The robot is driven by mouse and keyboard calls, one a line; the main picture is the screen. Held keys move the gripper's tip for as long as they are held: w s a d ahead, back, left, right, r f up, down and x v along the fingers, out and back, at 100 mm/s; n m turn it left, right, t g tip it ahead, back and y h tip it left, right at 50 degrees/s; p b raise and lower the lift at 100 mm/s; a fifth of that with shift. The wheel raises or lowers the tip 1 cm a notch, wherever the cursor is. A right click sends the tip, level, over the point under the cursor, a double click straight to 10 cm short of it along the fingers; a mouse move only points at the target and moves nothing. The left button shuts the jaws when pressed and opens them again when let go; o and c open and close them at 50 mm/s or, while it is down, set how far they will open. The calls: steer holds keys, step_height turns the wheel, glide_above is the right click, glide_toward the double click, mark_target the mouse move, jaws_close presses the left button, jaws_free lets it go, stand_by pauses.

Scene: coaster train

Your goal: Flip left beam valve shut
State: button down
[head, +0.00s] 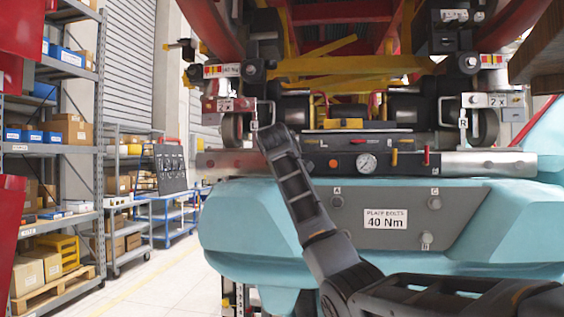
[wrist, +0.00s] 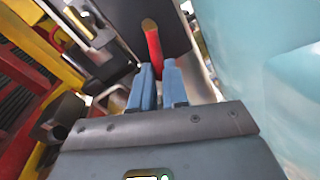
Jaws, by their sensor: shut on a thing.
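In the wrist view my gripper (wrist: 157,68) has its two blue fingers close around the lower end of a red valve lever (wrist: 154,46). The lever's far end meets a dark panel. In the head view my arm crosses the left part of the dark beam panel (head: 345,162), and its fingers and the lever they hold are hidden behind it. On the same panel's right side a second red lever (head: 426,156) stands upright and free.
A round gauge (head: 367,163) and a yellow lever (head: 395,157) sit mid-panel. Below are a teal body (head: 270,215) and a 40 Nm label (head: 385,218). Wheels and yellow bars crowd the space above. Shelves (head: 60,147) stand at the left, with clear floor (head: 165,270) beside them.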

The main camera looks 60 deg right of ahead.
steer(key=shift+s+r+m+t, duration=0.15)
steer(key=shift+r+m+t, duration=0.1)
steer(key=shift+m, duration=0.35)
steer(key=shift+s+r+m+t, duration=0.1)
steer(key=shift+r+m+t, duration=0.1)
steer(key=shift+m, duration=0.4)
steer(key=m, duration=0.1)
steer(key=s+r+m+t, duration=0.1)
steer(key=m, duration=0.1)
steer(key=shift+d, duration=0.3)
steer(key=m, duration=0.1)
steer(key=s+m, duration=0.1)
steer(key=m+b, duration=0.1)
steer(key=m, duration=0.1)
steer(key=shift+s+d+r+t, duration=0.2)
steer(key=shift+s+d+t, duration=0.05)
steer(key=shift+d, duration=0.05)
steer(key=shift+s+d+m+t+h, duration=0.2)
steer(key=shift+s+m, duration=0.1)
steer(key=shift+m, duration=0.45)
steer(key=shift+s+d+m+t+h, duration=0.1)
steer(key=shift+s+m+h, duration=0.15)
steer(key=shift+m, duration=0.5)
steer(key=shift+s, duration=0.1)
steer(key=c, duration=1.1)
jaws_free()
steer(key=shift+r, duration=0.15)
steer(key=shift+b, duration=0.3)
steer(key=shift+b+v, duration=1)
steer(key=shift+v, duration=2.95)
